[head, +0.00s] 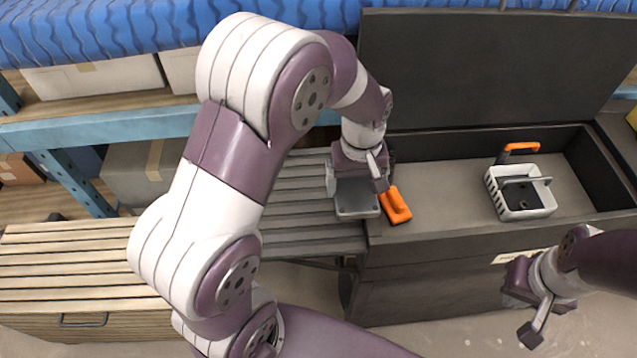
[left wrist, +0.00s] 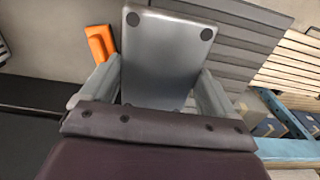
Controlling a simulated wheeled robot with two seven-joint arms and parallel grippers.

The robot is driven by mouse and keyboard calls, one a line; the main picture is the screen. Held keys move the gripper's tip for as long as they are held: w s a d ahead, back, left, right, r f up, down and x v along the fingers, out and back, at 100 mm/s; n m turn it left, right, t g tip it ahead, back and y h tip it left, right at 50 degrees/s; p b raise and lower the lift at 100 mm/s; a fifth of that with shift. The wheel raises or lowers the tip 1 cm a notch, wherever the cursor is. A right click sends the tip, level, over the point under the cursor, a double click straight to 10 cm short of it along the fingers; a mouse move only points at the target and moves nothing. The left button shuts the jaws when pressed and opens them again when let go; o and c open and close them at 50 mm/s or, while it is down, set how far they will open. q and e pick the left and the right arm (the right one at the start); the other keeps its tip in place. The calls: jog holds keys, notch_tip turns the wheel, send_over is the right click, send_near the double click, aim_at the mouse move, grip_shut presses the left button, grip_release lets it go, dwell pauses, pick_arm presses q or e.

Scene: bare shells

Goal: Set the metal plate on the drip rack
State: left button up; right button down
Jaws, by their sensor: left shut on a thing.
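My left gripper (head: 356,186) is shut on the metal plate (head: 357,203), a grey rectangular plate. In the left wrist view the metal plate (left wrist: 165,60) sits between both fingers (left wrist: 155,88), with dark round spots at its two far corners. The grey slatted surface (head: 300,222), which looks like the drip rack, lies left of and beneath the plate; it also shows in the left wrist view (left wrist: 235,45). I cannot tell whether the plate touches it. My right gripper (head: 530,312) hangs empty in front of the dark bench at the lower right; its finger gap is unclear.
An orange-handled object (head: 396,206) lies close right of the plate. A white basket (head: 521,192) with an orange-handled item stands in the open dark chest (head: 440,188), lid raised behind. A wooden slatted bench (head: 70,265) is at left. Blue shelving (head: 110,128) stands behind.

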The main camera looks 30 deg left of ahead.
pick_arm(q)
send_near(315, 210)
jog(key=d, duration=0.3)
jog(key=a+f+p, duration=0.1)
jog(key=a+f, duration=0.2)
jog(key=shift+w+a, duration=0.1)
jog(key=shift+w, duration=0.05)
jog(key=f, duration=0.3)
jog(key=shift+s, duration=0.3)
jog(key=shift+w+f, duration=0.1)
jog(key=shift+f, duration=0.05)
pick_arm(e)
jog(key=shift+s+a+r, duration=0.1)
jog(key=shift+s+r, duration=0.1)
jog(key=shift+r, duration=0.3)
jog(key=shift+s+r, duration=0.2)
jog(key=shift+r, duration=0.3)
pick_arm(q)
jog(key=shift+f, duration=0.1)
pick_arm(e)
jog(key=shift+f, duration=0.1)
